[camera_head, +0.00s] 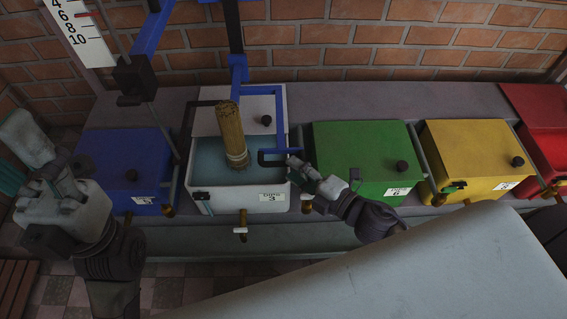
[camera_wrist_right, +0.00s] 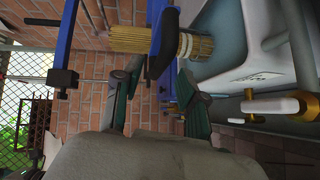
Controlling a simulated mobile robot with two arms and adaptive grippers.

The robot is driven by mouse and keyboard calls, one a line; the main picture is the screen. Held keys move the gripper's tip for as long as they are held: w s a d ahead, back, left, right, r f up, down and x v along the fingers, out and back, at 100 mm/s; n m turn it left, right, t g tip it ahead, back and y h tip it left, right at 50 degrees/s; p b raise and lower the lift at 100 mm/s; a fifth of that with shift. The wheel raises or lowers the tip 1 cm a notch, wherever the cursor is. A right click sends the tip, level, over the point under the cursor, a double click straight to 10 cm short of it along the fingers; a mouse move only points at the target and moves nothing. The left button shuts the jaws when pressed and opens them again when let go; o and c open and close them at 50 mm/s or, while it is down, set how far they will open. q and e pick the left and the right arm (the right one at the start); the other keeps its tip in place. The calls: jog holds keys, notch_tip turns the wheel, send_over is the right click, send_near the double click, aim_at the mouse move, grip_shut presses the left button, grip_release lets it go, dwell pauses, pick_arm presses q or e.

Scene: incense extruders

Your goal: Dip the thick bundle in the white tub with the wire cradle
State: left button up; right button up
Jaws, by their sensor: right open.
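The white tub (camera_head: 203,201) stands open with bluish liquid inside and a "DIPS 3" label on its front. The thick tan bundle (camera_head: 230,130) hangs tilted over it, with pale bands at its lower end; I cannot tell whether that end touches the liquid. A blue bar frame (camera_head: 283,151), apparently the cradle, is beside the bundle. My right gripper (camera_head: 303,172) is open at the tub's right rim, close to the frame. In the right wrist view the frame's blue bar (camera_wrist_right: 166,45) lies just beyond my fingertips. My left gripper (camera_head: 50,170) is at the far left, away from the tub; its jaw gap is unclear.
Blue (camera_head: 125,160), green (camera_head: 360,150) and yellow (camera_head: 470,150) lidded tubs stand in the row, with a red one (camera_head: 545,145) at the right. Brass taps (camera_head: 243,220) stick out in front. A dark post (camera_head: 142,80) stands left of the white tub. A large pale surface fills the lower right.

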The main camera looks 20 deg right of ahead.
aim_at(283, 162)
jog(key=shift+x, duration=2.15)
grip_shut()
